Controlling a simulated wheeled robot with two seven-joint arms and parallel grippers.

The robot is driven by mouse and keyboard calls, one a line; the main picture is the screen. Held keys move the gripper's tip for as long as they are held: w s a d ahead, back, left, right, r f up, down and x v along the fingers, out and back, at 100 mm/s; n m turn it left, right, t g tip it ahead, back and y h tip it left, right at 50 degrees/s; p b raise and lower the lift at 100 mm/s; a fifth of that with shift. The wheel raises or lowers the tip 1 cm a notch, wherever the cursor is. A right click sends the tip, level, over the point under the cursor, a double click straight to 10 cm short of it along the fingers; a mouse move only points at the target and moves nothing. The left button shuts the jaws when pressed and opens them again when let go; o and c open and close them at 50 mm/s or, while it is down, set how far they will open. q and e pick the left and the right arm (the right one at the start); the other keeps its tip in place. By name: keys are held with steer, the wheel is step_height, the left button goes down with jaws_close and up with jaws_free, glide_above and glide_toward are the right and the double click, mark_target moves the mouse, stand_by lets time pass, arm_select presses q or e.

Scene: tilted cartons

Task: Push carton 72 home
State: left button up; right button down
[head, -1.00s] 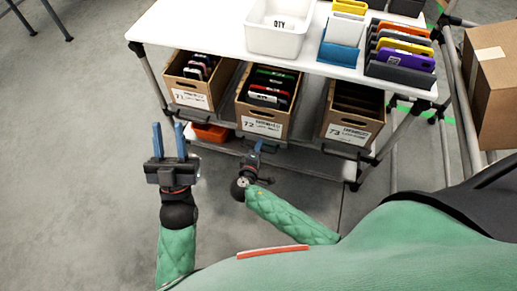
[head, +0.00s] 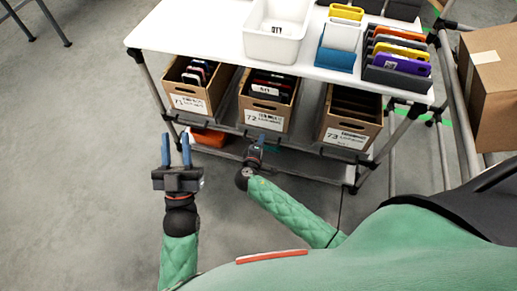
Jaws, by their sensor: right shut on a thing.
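Carton 72 (head: 279,123), a brown open-topped box with a white label and dark devices inside, sits between two other cartons on the tilted lower shelf. Its front face lies roughly level with those of its neighbours. My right gripper (head: 261,139) is at the lower front edge of carton 72, its jaws shut on the carton. The exact contact is small and partly hidden. My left gripper (head: 176,150) is open and empty, with its two blue fingers apart, over the floor in front of the rack and left of carton 72.
Carton 71 (head: 190,103) stands to the left and carton 73 (head: 346,131) to the right on the same shelf. The white tabletop (head: 200,30) above holds a white bin (head: 272,48) and coloured devices. An orange bin (head: 207,138) sits below. A big box (head: 492,95) is at right.

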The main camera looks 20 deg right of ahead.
steer(key=shift+w+d, duration=0.15)
steer(key=shift+w, duration=0.05)
steer(key=c, duration=1.6)
jaws_free()
steer(key=shift+o, duration=0.2)
steer(key=shift+r, duration=0.1)
